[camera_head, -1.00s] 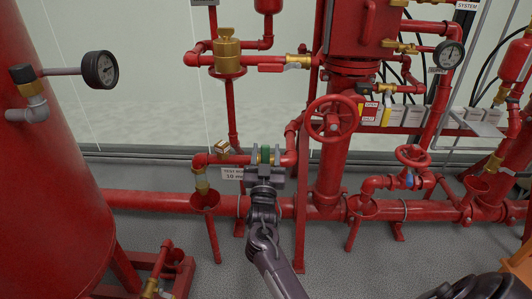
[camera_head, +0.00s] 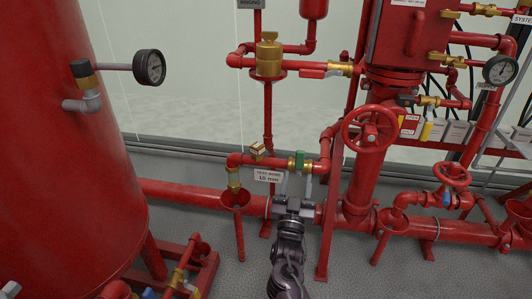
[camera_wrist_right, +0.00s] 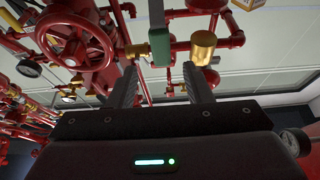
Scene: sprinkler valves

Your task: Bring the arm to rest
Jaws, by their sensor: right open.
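My right gripper (camera_head: 295,190) is in the lower middle of the head view, in front of the red pipes and just below a small valve with a green handle (camera_head: 299,160). In the right wrist view the gripper's two fingers (camera_wrist_right: 165,82) stand apart with nothing between them. The green handle (camera_wrist_right: 160,45) and a brass fitting (camera_wrist_right: 203,47) show beyond the fingertips there, apart from them. My left gripper is in neither view.
A large red tank (camera_head: 60,150) fills the left side. A red handwheel (camera_head: 369,128) stands to the right of the gripper. A sign (camera_head: 268,175) hangs from the pipe. Grey floor (camera_head: 340,275) lies open in front.

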